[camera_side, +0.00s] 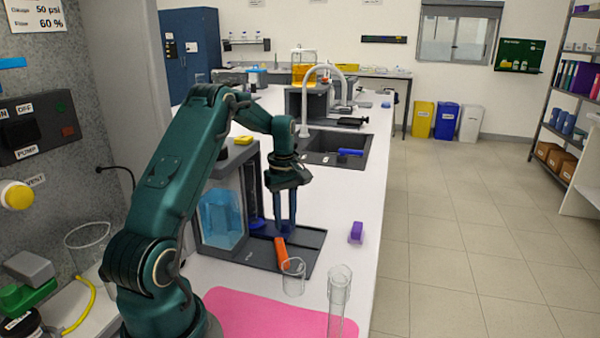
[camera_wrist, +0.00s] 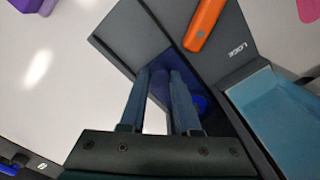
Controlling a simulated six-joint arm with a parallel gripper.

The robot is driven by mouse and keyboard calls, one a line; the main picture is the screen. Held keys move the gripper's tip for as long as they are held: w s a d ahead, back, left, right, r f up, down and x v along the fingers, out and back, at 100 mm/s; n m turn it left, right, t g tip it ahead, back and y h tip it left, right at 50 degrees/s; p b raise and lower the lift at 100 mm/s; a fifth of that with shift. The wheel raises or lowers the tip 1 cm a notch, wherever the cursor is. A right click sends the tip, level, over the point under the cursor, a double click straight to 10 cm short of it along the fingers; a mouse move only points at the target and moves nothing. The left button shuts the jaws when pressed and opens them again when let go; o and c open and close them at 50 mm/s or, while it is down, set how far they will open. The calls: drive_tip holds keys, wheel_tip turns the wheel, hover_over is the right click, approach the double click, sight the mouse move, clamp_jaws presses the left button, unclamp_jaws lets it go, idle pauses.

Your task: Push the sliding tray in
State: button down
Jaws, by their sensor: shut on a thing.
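The membrane rig (camera_side: 219,178) stands on the white bench, with a light blue tank in its grey frame. A dark flat tray (camera_side: 308,240) extends from its base to the right; its grey surface also shows in the wrist view (camera_wrist: 125,35). My gripper (camera_side: 285,228) points down over this tray, close beside the frame.
A glass beaker (camera_side: 293,277) and a tall glass cylinder (camera_side: 339,290) stand in front of the tray. A pink mat (camera_side: 260,312) lies at the front. A purple block (camera_side: 356,232) sits to the right. A sink (camera_side: 335,149) is behind.

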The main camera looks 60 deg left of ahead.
sight(271, 227)
drive_tip(key=shift+s+a, duration=1.4)
drive_tip(key=shift+s, duration=0.05)
drive_tip(key=c, duration=0.6)
unclamp_jaws()
drive_tip(key=shift+w+d, duration=0.1)
